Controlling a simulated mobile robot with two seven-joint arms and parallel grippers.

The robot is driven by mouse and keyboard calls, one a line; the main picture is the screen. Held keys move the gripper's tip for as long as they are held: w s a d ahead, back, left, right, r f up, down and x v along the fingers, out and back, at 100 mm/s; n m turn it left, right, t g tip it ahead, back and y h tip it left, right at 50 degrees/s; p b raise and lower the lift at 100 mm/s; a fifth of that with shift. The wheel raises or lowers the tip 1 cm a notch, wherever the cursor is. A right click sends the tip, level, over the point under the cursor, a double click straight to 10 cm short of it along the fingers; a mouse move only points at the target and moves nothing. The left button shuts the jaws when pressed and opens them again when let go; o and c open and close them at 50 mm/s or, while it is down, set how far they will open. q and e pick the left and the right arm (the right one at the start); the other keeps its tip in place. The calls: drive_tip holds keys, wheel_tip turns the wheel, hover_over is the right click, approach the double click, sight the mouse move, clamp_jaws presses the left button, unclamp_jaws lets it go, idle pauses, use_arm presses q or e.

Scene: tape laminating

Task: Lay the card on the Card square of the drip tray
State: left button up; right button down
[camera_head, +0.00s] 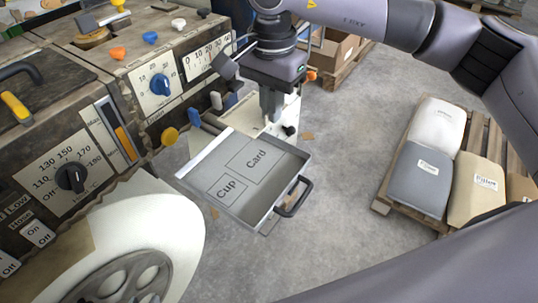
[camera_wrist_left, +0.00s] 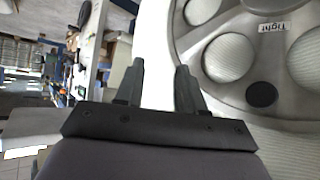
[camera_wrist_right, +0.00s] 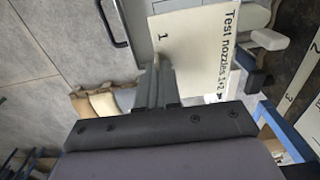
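The open grey drip tray (camera_head: 207,205) has a Cup square and a Card square (camera_head: 256,161), both empty. My right gripper (camera_head: 270,115) is beyond the tray's far edge, above the Card end. In the right wrist view this gripper (camera_wrist_right: 158,68) is shut on the white card (camera_wrist_right: 195,42), printed "Test nozzles 1+2". The card is apart from the Card square. The tray's dark handle (camera_wrist_right: 112,22) shows at the upper left there. My left gripper (camera_wrist_left: 157,75) is open and empty, in front of a pale round wheel (camera_wrist_left: 245,55); I cannot make it out in the head view.
The machine's control panel with a blue knob (camera_head: 160,84) and a black knob (camera_head: 71,178) stands left of the tray. A yellow knob (camera_head: 169,136) sticks out near the tray. A pallet with sacks (camera_head: 437,126) lies at right. Grey floor between is clear.

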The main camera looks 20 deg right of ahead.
sight(271, 167)
wheel_tip(271, 167, down, 13)
drive_tip(key=shift+r, duration=0.1)
idle(0.3)
drive_tip(key=shift+f, duration=0.25)
drive_tip(key=c, duration=1.3)
unclamp_jaws()
drive_tip(key=shift+r, duration=0.1)
drive_tip(key=shift+c, duration=0.2)
